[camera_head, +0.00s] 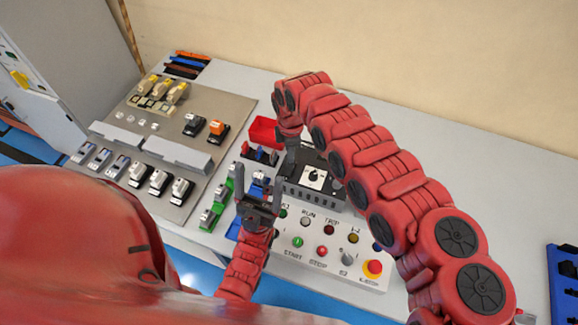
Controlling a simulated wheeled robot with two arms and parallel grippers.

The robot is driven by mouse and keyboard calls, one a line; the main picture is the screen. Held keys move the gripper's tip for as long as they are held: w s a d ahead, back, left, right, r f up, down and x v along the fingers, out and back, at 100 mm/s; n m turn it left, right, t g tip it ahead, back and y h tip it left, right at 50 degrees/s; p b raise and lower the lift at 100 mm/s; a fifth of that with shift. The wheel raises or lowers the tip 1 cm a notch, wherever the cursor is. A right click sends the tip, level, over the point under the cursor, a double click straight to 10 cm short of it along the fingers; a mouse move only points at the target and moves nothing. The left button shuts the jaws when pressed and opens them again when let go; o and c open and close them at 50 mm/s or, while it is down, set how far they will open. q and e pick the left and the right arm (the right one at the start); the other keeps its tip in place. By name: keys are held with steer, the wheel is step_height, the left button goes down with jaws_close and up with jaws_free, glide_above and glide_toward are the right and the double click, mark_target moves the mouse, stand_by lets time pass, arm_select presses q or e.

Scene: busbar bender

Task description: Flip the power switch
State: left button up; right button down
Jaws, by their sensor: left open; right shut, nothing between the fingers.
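A dark box with a white dial and a black rotary knob (314,176) sits behind the white control panel; I cannot tell for sure that it is the power switch. My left gripper (259,178) is open and empty, its two fingers pointing away from me, in front and left of the dial box. My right gripper (291,152) is shut and empty, pointing down at the back left of the dial box. My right arm curves over the box's right side. Whether the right fingertips touch the box cannot be told.
The white control panel (317,245) carries several buttons, lamps and a red emergency stop (373,268). A grey board (150,122) with several breakers lies at left. A red bin (265,131) and green terminal blocks (216,206) stand between. Table space behind my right arm is clear.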

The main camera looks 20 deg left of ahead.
steer(key=shift+f+b, duration=0.9)
steer(key=shift+f, duration=0.15)
stand_by(0.9)
steer(key=shift+r, duration=0.1)
steer(key=shift+r+p, duration=0.7)
steer(key=shift+r, duration=0.45)
steer(key=shift+r+p, duration=0.85)
steer(key=shift+r, duration=1.5)
